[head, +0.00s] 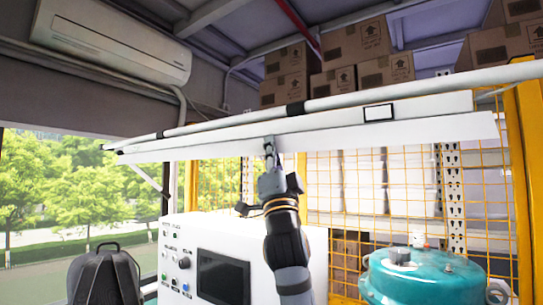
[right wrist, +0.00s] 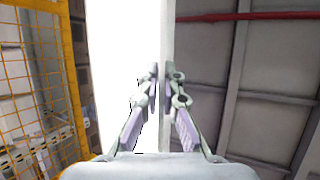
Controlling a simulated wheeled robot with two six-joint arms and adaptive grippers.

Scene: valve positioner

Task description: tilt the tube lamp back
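The tube lamp (head: 400,132) is a long white fixture with a flat shade and a pale tube along its top. It spans the head view from the left window to the yellow posts, its shade face turned toward me. My right gripper (head: 270,146) reaches up from below to the lower middle of the shade. In the right wrist view its two fingers (right wrist: 161,88) converge on either side of the lamp's thin white edge (right wrist: 167,40) and look closed on it. The exact contact is partly hidden by the fingers. My left gripper is not in view.
A white control cabinet (head: 180,238) with a dark screen stands below the lamp. A teal tank (head: 425,280) is at lower right, a black backpack (head: 105,280) at lower left. A yellow mesh fence (head: 335,225) and shelved cardboard boxes (head: 357,42) are behind.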

